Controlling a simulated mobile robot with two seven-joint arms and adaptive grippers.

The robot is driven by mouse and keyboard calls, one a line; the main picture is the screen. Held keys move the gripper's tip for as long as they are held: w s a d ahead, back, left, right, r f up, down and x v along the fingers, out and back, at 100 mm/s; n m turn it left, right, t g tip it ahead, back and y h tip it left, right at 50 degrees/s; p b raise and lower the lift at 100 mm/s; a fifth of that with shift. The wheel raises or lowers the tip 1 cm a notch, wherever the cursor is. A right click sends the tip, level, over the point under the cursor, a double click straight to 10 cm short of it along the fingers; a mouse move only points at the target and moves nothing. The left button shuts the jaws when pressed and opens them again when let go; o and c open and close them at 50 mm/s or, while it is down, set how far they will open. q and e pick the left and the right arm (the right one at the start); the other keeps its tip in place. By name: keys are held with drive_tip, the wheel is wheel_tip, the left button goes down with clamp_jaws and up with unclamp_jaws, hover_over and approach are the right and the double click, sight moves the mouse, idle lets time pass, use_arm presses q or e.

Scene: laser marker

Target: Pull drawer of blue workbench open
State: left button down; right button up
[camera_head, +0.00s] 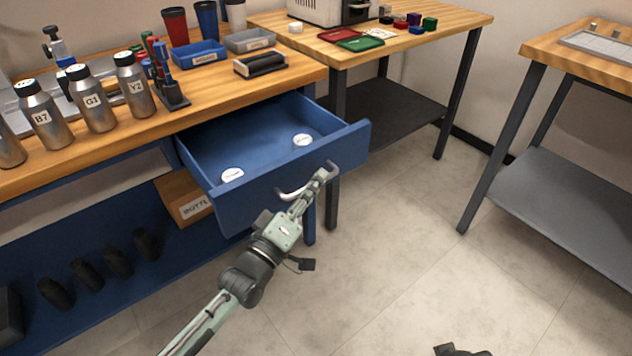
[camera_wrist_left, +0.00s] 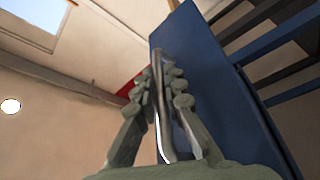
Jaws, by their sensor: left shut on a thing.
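The blue workbench's drawer (camera_head: 345,150) stands pulled out from under the wooden top, with its inside in view. Two white round labels or discs (camera_head: 232,175) lie on its floor. A curved metal handle (camera_head: 292,192) is on the drawer front. My left gripper (camera_head: 325,174) is at the handle's right part. In the left wrist view, the fingers of my left gripper (camera_wrist_left: 165,85) are shut around the handle (camera_wrist_left: 160,100), beside the blue drawer front (camera_wrist_left: 205,75).
Labelled metal bottles (camera_head: 95,110), a blue tray (camera_head: 200,56), a grey tray (camera_head: 250,40) and cups stand on the workbench top (camera_head: 290,75). A second table (camera_head: 400,42) stands behind, and another (camera_head: 590,65) at the right. The floor (camera_head: 420,240) in front of the drawer is clear.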

use_arm(q)
drive_tip(key=shift+a, duration=0.1)
drive_tip(key=c, duration=1.9)
unclamp_jaws()
drive_tip(key=v, duration=1.2)
drive_tip(key=shift+w, duration=0.1)
